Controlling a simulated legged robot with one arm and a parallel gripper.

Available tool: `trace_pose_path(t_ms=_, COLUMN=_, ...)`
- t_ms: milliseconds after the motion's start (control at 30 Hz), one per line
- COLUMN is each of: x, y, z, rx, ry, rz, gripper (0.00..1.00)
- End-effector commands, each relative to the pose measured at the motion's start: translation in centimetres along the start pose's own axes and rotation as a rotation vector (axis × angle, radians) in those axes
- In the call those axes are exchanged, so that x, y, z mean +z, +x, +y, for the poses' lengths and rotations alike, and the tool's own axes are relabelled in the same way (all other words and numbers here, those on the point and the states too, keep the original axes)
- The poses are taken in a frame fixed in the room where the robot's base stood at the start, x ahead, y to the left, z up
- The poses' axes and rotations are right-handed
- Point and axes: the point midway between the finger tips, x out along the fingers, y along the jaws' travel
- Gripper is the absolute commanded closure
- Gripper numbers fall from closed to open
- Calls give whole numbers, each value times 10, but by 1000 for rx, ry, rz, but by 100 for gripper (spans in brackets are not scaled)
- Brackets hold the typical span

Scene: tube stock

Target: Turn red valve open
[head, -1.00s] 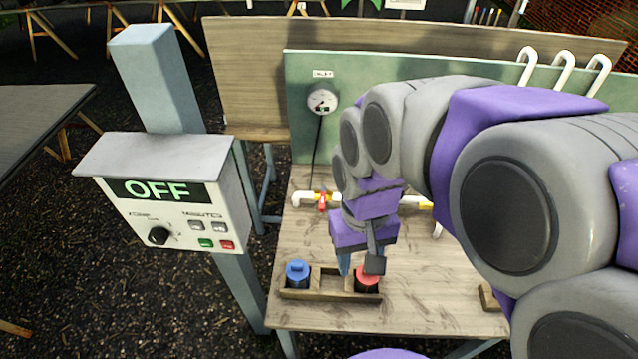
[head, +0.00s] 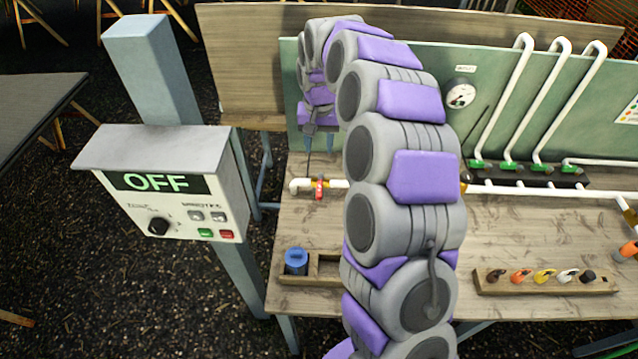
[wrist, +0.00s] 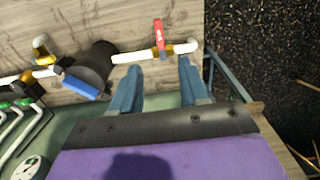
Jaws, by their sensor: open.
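The red valve handle (head: 319,188) sits on a white pipe with a brass-coloured fitting, at the left back of the workbench. In the wrist view the red handle (wrist: 159,38) points across the pipe. My gripper (head: 319,143) is open and empty, fingers pointing down, above and behind the valve near the green panel. In the wrist view its two blue fingertips (wrist: 158,72) lie apart, with the valve just beyond them and not touched.
A black cylinder with a blue part (wrist: 90,72) stands beside the pipe. The control box (head: 175,190) reads OFF. A blue-capped item (head: 296,261) sits in a wooden holder. A rack of coloured pieces (head: 545,284) lies at right. The bench front is mostly clear.

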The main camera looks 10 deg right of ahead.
Motion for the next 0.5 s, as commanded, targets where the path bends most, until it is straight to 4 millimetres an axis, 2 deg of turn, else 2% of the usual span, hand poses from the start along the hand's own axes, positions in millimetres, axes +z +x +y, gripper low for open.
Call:
trace_pose_path(t_ms=100, x=-10, y=7, z=1, rx=7, ry=18, rz=3, gripper=55)
trace_pose_path(t_ms=267, x=-12, y=16, z=1, rx=9, ry=22, rz=3, gripper=55)
trace_pose_path(t_ms=500, x=-12, y=56, z=1, rx=9, ry=21, rz=2, gripper=55)
